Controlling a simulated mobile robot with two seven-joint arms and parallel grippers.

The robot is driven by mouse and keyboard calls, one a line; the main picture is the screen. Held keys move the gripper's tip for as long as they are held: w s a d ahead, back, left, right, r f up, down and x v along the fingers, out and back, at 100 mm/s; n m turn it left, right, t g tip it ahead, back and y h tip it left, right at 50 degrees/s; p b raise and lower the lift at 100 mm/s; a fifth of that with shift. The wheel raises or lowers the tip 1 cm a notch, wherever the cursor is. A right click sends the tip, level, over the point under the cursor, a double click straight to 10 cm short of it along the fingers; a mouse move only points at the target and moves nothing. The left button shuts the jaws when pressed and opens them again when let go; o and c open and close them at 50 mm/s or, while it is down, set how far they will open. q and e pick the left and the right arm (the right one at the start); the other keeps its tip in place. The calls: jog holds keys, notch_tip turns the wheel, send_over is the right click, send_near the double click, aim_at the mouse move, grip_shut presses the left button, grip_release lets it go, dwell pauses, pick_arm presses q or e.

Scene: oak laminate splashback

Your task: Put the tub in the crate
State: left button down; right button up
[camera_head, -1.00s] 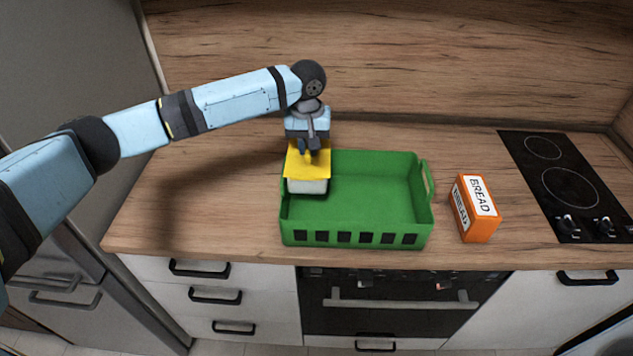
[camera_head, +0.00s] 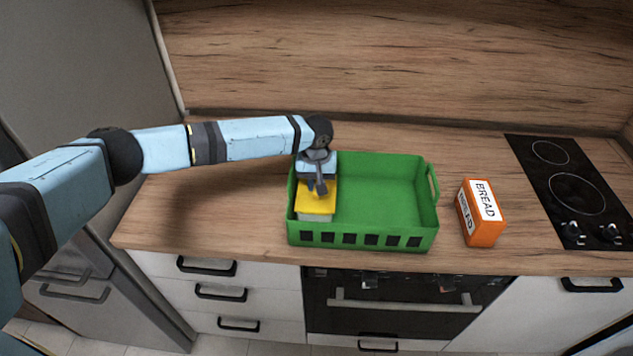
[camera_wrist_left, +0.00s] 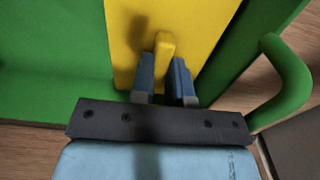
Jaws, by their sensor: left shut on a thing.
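The tub has a yellow lid (camera_head: 317,205) and a pale body (camera_head: 315,217). It is inside the left end of the green crate (camera_head: 385,195), and I cannot tell whether it touches the floor. My left gripper (camera_head: 318,189) is above it, shut on the tub by a yellow handle on the lid. In the left wrist view the gripper (camera_wrist_left: 167,90) has its fingers on either side of the handle (camera_wrist_left: 164,50), with the yellow lid (camera_wrist_left: 190,25) below. The right gripper is not in view.
An orange bread box (camera_head: 482,213) stands right of the crate. A black hob (camera_head: 570,190) is at the far right. The right part of the crate is empty. Bare worktop (camera_head: 210,195) lies to the left.

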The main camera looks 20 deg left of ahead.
pick_arm(q)
jog(key=shift+f, duration=0.1)
jog(key=c, duration=1.1)
grip_release()
notch_tip(320, 180, up, 12)
jog(key=b, duration=0.1)
jog(key=shift+b, duration=0.4)
